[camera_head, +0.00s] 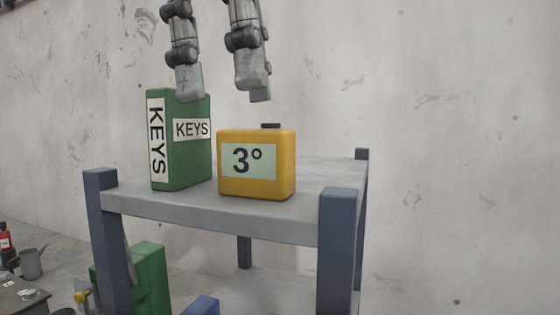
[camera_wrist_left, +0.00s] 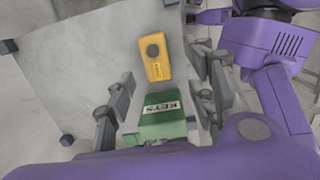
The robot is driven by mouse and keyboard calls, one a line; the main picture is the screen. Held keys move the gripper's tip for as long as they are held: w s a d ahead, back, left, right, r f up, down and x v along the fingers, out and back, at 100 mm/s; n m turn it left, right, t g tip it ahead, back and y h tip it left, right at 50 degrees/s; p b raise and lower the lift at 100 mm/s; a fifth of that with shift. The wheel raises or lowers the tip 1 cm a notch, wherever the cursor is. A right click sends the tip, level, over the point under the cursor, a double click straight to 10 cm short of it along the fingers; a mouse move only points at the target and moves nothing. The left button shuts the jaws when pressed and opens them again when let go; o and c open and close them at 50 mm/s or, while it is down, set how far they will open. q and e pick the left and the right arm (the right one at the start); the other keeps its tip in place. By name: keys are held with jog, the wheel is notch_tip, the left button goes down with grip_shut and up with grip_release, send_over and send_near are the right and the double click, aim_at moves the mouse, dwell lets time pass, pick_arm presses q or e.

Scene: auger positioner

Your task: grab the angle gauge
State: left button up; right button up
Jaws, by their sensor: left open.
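The angle gauge (camera_head: 257,182) is a yellow box with a pale display reading "3°" and a dark knob on top. It stands upright near the front edge of a grey shelf top. My left gripper (camera_head: 224,90) hangs above, fingers pointing down and spread apart, empty. One finger overlaps the top of the green KEYS box; the other is above the gauge, apart from it. In the left wrist view the gauge (camera_wrist_left: 157,68) lies ahead, around the fingertips' level in the picture, between the two finger lines of the gripper (camera_wrist_left: 160,80). My right gripper is not seen.
The green KEYS box (camera_head: 183,157) stands close to the gauge's left. The grey shelf top (camera_head: 230,208) has blue corner posts, one (camera_head: 337,240) at front right. Bare top lies right of and behind the gauge. Another green object (camera_head: 150,278) sits lower down.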

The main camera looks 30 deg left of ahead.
aim_at(256, 141)
pick_arm(q)
jog(key=shift+s+d+f, duration=0.1)
jog(key=shift+f, duration=0.7)
jog(key=shift+s+f, duration=0.15)
jog(key=shift+f, duration=0.2)
jog(key=f, duration=0.1)
jog(key=w+f, duration=0.1)
jog(key=d+f, duration=0.1)
jog(key=shift+w+f, duration=0.15)
jog(key=shift+f, duration=0.5)
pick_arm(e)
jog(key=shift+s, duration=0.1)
pick_arm(q)
grip_shut()
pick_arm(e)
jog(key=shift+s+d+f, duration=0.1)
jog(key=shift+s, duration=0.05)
